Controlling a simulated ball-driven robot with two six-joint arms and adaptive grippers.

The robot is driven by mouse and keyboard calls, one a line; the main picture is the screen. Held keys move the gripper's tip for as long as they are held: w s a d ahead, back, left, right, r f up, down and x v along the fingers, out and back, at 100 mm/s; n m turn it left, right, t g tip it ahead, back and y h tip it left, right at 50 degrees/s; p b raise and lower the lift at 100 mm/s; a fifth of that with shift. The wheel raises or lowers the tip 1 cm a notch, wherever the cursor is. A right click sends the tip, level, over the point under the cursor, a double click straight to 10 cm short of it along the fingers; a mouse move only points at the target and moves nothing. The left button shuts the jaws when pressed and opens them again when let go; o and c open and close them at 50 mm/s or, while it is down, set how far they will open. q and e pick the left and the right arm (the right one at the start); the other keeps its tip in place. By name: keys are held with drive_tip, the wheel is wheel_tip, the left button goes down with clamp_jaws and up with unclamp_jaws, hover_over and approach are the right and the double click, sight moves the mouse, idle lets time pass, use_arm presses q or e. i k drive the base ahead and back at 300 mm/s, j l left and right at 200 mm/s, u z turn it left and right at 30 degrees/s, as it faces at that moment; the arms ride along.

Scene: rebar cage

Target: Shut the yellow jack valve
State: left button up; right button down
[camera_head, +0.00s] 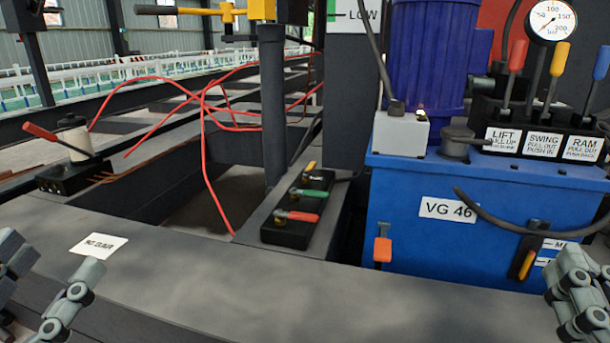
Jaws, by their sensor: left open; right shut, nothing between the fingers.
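A black valve block (283,233) on the grey beam in the middle carries three small levers. The yellow lever (310,167) is at its far end and looks short, angled away from me. The green lever (309,192) and the red lever (298,215) lie across the block, pointing right. My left gripper (44,285) is open in the lower left corner, well apart from the block. My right gripper (580,295) is shut and empty at the lower right edge, in front of the blue tank. Neither touches anything.
The blue tank (405,265) marked VG 46 stands right of the block, with a yellow-orange lever (527,264) and an orange handle (382,250) on its front. A hand pump (72,165) with a red handle is at left. Red hoses (205,140) cross the beams behind.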

sight(311, 164)
drive_tip(key=i+j+u, duration=0.85)
